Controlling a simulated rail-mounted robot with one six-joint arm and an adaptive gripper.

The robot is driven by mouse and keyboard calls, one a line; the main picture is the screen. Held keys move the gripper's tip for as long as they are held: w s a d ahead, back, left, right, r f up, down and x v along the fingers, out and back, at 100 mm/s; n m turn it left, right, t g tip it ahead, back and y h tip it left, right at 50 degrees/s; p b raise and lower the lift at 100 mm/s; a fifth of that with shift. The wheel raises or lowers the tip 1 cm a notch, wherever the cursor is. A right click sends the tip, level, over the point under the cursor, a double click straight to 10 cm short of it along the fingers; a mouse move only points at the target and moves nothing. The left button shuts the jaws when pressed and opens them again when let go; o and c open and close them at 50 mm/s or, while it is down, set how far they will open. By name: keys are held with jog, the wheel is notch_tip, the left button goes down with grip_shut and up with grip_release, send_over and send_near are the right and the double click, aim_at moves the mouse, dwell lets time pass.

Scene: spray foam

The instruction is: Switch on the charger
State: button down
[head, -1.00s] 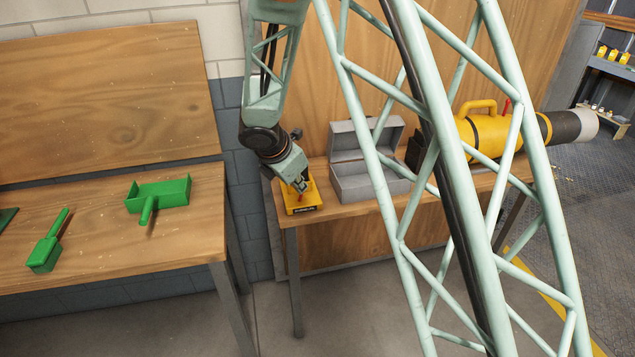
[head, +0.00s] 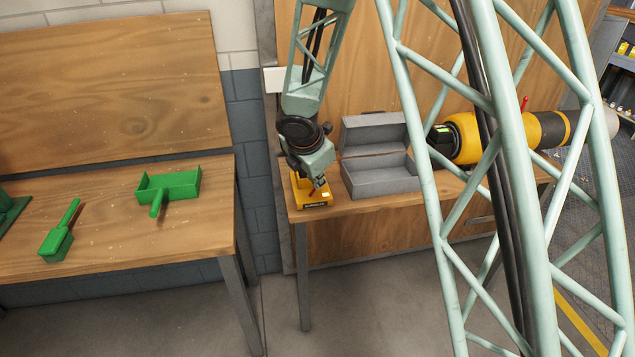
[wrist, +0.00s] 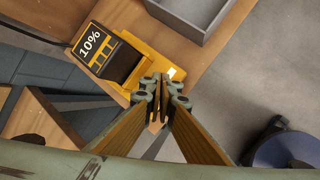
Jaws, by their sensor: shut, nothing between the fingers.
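The charger is a yellow box (head: 311,200) on the narrow wooden table, under my gripper. In the wrist view its yellow body (wrist: 150,50) carries a dark panel reading "10%" (wrist: 90,44). A small pale patch (wrist: 172,73) shows on the body just beyond my fingertips. My gripper (wrist: 163,88) is shut and empty, its tips at the charger's near edge in that view. In the head view my gripper (head: 319,183) is low over the charger and hides part of it. Whether the tips touch the charger I cannot tell.
An open grey metal box (head: 380,178) stands close to the right of the charger. A yellow and black cylindrical device (head: 540,132) lies farther right, partly behind my arm. A green dustpan (head: 172,186) and green brush (head: 57,240) lie on the left bench (head: 110,220).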

jog(key=shift+s+a+f, duration=0.15)
jog(key=shift+a+f, duration=0.15)
jog(key=shift+a, duration=0.4)
dwell(0.6)
jog(key=s+a+p+v, duration=0.1)
jog(key=p+v, duration=0.2)
jog(key=v, duration=1)
jog(key=shift+f, duration=0.3)
jog(key=shift+s, duration=0.1)
